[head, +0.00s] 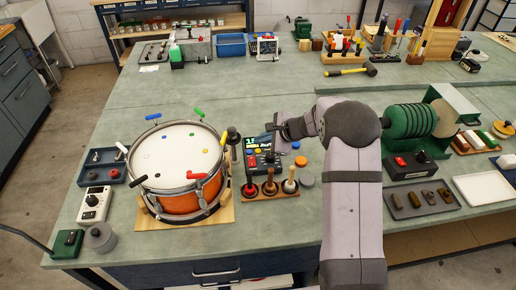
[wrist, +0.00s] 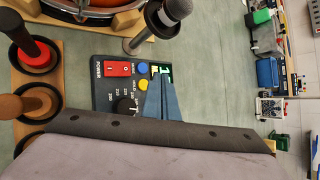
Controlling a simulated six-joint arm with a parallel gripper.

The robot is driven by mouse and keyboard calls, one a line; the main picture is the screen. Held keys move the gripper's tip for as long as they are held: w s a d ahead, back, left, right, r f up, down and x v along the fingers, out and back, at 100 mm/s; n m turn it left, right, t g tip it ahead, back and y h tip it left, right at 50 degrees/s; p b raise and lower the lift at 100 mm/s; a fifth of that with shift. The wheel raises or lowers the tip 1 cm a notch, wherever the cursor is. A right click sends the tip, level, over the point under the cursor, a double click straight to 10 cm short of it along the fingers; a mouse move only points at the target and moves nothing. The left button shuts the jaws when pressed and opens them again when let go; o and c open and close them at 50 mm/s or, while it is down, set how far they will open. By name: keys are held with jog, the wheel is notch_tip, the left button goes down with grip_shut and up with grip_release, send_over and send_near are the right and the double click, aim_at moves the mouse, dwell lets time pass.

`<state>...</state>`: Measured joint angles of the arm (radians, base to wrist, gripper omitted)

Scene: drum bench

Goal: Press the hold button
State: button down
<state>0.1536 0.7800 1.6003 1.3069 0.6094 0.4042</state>
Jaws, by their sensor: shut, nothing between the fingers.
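A black meter (head: 252,143) with a lit screen stands just right of the drum in the head view. In the wrist view its black panel (wrist: 103,92) carries a red rocker switch (wrist: 117,69), a blue button (wrist: 143,69), a yellow button (wrist: 143,84) and a dark knob (wrist: 126,105). My gripper (head: 274,126) is shut and empty, close to the meter's right side. In the wrist view its fingers (wrist: 158,80) lie beside the two buttons and cover part of the screen and panel.
A drum (head: 178,160) stands left of the meter. A dark upright tool (head: 234,145) stands between them. A wooden rack (head: 268,193) with several handled tools is in front.

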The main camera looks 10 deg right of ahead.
jog(key=shift+r+p, duration=1.1)
jog(key=shift+r, duration=0.85)
jog(key=s+a+r+n+g+h+p, duration=0.1)
jog(key=s+r+n+g+p, duration=0.25)
jog(key=s, duration=0.75)
jog(key=s+r+n+g+h+p, duration=0.1)
jog(key=s+r+n+p, duration=0.2)
jog(key=s+r+n, duration=0.5)
jog(key=s+d+n+g+h+p, duration=0.1)
jog(key=s+d+n+h+p, duration=0.2)
jog(key=s, duration=0.6)
jog(key=s+d+n+g+h+p, duration=0.1)
jog(key=s+d+n, duration=0.25)
jog(key=s, duration=0.65)
jog(key=shift+n, duration=0.3)
jog(key=f+b, duration=0.4)
jog(key=shift+w+a+f+b, duration=0.15)
jog(key=shift+a+f+b, duration=0.05)
jog(key=shift+a+b, duration=0.2)
